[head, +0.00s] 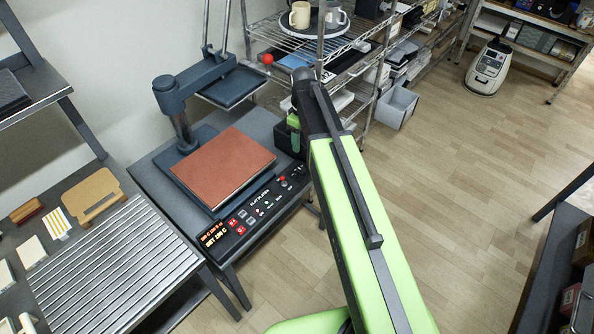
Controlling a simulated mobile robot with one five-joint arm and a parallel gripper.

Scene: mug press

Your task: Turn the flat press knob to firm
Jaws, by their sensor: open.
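The flat press (222,168) stands on a dark table, with a reddish-brown pad on its bed and its upper platen (232,86) swung away behind. Its black control panel (256,214) runs along the front edge, with a lit orange display at the left and several small buttons. A small red-marked control (282,180) near the panel's right end may be the knob; its setting is too small to read. My green arm reaches up past the press's right side. My gripper does not show; the arm's far end hides what lies under it.
A grooved metal surface (112,262) with small boards and a tan plate (92,194) lies at the left. A wire rack with mugs (300,14) on a round tray stands behind. The wooden floor (470,165) is open at the right.

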